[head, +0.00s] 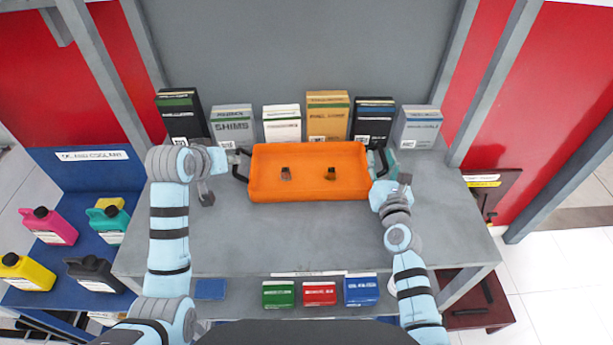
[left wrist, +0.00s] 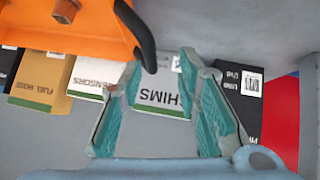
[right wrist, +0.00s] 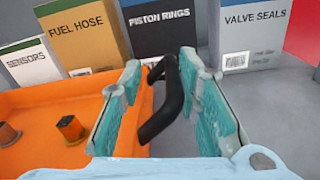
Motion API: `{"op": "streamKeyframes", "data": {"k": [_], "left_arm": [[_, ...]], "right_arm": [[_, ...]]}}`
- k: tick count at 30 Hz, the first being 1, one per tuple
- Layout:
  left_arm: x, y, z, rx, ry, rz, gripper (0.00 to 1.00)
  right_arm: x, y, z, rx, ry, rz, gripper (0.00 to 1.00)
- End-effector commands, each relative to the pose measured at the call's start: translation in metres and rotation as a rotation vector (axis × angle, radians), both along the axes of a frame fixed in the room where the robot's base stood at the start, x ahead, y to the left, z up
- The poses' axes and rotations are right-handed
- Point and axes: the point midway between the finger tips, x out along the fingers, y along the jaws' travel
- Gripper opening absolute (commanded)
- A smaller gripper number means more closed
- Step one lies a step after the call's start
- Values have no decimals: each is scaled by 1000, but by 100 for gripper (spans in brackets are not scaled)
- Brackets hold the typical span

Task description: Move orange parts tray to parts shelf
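The orange parts tray (head: 310,155) sits on the grey table (head: 300,240), with a black handle at each end and two small brown parts inside. My right gripper (head: 380,163) is open at the tray's right end. In the right wrist view, the black right handle (right wrist: 168,105) lies between its spread fingers (right wrist: 160,62). My left gripper (left wrist: 160,62) is open and empty near the tray's left end. In the left wrist view, the left handle (left wrist: 140,38) is beside the fingers, not clearly between them. I cannot tell which surface is the parts shelf.
Several boxes stand behind the tray, including the SHIMS box (head: 232,128) and FUEL HOSE box (head: 327,118). Green (head: 278,294), red (head: 319,293) and blue (head: 361,290) boxes sit on a lower front level. A blue shelf (head: 75,175) with bottles is left; a dark red unit (head: 480,312) is right.

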Motion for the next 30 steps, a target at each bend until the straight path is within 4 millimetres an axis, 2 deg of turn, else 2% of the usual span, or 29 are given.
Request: {"op": "streamKeyframes", "data": {"k": [3,6,10,14,17,21,24,27,30], "left_arm": [[-24,5,25,2,-6,0,30],[-40,8,41,2,-4,0,30],[-53,9,52,1,-3,1,30],[-55,10,54,1,1,1,30],[-55,10,54,1,1,1,30],[-55,10,54,1,0,1,30],[-55,10,54,1,0,1,30],[-55,10,54,1,0,1,30],[-55,10,53,1,0,1,30]], "right_arm": [[0,0,0,0,0,0,30],[0,0,0,0,0,0,30],[-1,0,0,-1,0,1,30],[-11,0,0,-2,-1,2,30],[-27,-1,-1,-2,1,0,30],[-71,-3,-1,1,2,0,30],[-97,-4,-1,2,2,0,30],[-113,-5,-1,0,1,0,30],[-120,-5,0,0,1,0,30]]}}
